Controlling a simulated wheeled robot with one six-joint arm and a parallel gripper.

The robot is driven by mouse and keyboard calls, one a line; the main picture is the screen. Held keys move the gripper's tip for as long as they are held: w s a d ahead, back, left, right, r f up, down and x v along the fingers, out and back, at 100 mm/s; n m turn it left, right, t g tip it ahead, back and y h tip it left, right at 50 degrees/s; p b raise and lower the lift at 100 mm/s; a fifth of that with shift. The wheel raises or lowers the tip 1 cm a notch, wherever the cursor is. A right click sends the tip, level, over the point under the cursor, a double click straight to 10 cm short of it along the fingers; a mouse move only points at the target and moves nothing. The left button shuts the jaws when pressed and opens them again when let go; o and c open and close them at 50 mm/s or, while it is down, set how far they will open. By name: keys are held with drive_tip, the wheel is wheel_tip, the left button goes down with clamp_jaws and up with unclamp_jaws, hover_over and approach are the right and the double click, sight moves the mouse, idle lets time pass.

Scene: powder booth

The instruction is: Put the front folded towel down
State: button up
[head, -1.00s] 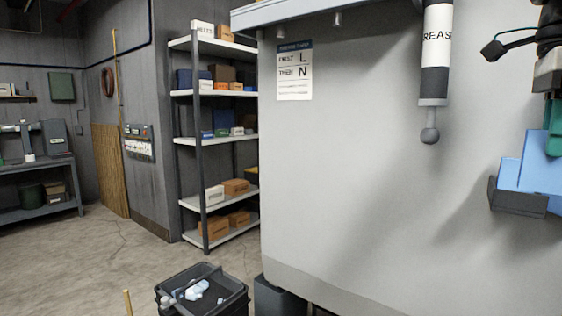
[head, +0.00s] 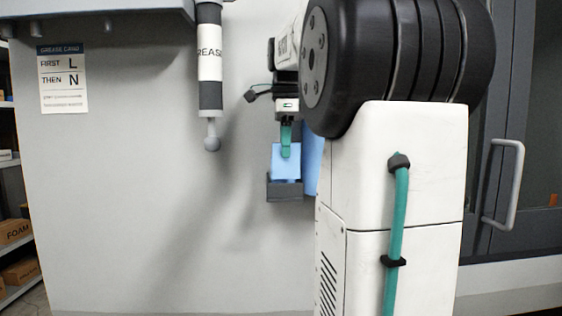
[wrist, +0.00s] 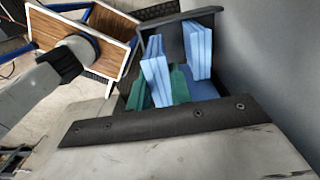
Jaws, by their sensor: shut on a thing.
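The front folded towel (head: 285,162) is light blue. It stands upright between the green fingers of my gripper (head: 286,140), which is shut on it. In the wrist view the towel (wrist: 155,72) shows edge-on between the green fingers (wrist: 160,90). A dark grey holder (head: 285,188) on the pale wall is at the towel's lower end; whether the towel touches its bottom is hidden. A second folded blue towel (wrist: 198,48) stands apart, to the right in the wrist view, by the holder's dark wall (wrist: 172,35). A blue piece (head: 310,166) shows partly behind my arm in the head view.
A grease tube (head: 209,60) with a ball end hangs left of the holder. A card (head: 62,78) is on the wall at left. A door handle (head: 503,185) stands out at right. A wood-lined box (wrist: 110,32) appears at upper left in the wrist view.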

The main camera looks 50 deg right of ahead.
sight(285, 161)
drive_tip(key=shift+d+f, duration=0.1)
drive_tip(key=shift+f, duration=1.8)
drive_tip(key=shift+w, duration=0.1)
drive_tip(key=shift+f, duration=0.2)
drive_tip(key=o, duration=0.9)
drive_tip(key=shift+r, duration=0.15)
